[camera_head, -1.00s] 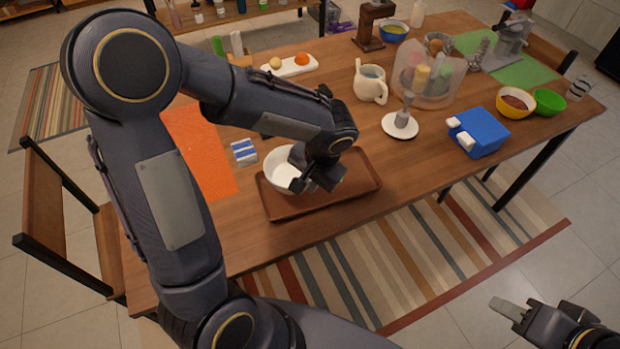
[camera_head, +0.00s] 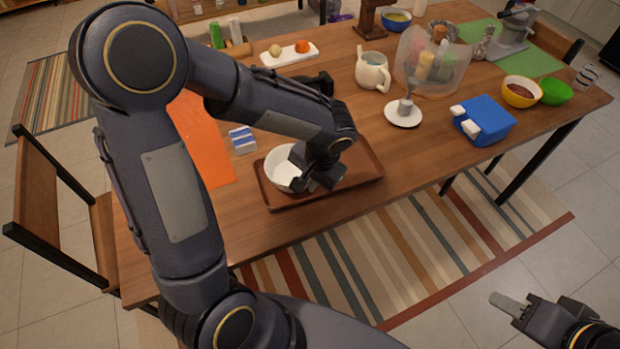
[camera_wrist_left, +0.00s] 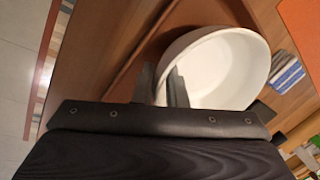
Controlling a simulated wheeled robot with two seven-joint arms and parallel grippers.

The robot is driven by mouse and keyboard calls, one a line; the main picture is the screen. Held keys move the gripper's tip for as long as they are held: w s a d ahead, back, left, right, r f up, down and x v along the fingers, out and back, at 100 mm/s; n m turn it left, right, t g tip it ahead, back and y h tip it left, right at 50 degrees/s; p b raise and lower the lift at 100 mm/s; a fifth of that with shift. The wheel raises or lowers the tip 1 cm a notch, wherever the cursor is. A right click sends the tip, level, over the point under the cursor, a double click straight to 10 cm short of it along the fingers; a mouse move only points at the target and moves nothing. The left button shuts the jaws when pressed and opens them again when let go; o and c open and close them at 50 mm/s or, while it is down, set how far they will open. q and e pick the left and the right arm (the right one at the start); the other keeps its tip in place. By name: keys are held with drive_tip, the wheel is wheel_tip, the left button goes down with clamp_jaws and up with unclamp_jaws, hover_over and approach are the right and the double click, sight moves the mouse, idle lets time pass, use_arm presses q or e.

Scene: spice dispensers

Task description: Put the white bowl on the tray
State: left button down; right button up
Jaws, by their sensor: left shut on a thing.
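The white bowl (camera_head: 281,170) is upright over the left part of the brown tray (camera_head: 322,196). I cannot tell whether its base touches the tray. My left gripper (camera_head: 309,181) is shut on the bowl's right rim. In the left wrist view the white bowl (camera_wrist_left: 221,68) fills the upper right, with the left gripper's fingers (camera_wrist_left: 165,87) on either side of its wall. The tray (camera_wrist_left: 150,50) shows behind it.
A blue and white box (camera_head: 242,140) and an orange mat (camera_head: 203,150) lie left of the tray. Bare table lies between tray and saucer.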

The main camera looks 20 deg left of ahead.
use_arm(q)
drive_tip(key=shift+f+b, duration=0.4)
drive_tip(key=shift+f, duration=0.1)
drive_tip(key=c, duration=1.4)
unclamp_jaws()
drive_tip(key=shift+r, duration=0.1)
drive_tip(key=w+p+v, duration=0.1)
drive_tip(key=v, duration=0.7)
drive_tip(key=s+a+r+n+t+h+p, duration=0.1)
drive_tip(key=s+r+h+p, duration=0.1)
drive_tip(key=s+r, duration=0.2)
drive_tip(key=s+a+r+n+t+h+p, duration=0.1)
drive_tip(key=s+r+t+h+p, duration=0.1)
drive_tip(key=s, duration=0.4)
drive_tip(key=s+r+n+t+h+p, duration=0.1)
drive_tip(key=s+r+n+h+p, duration=0.1)
drive_tip(key=s+r, duration=0.4)
drive_tip(key=shift+a+t+h+p, duration=0.3)
drive_tip(key=shift+a+t+p, duration=0.1)
drive_tip(key=shift+p, duration=0.4)
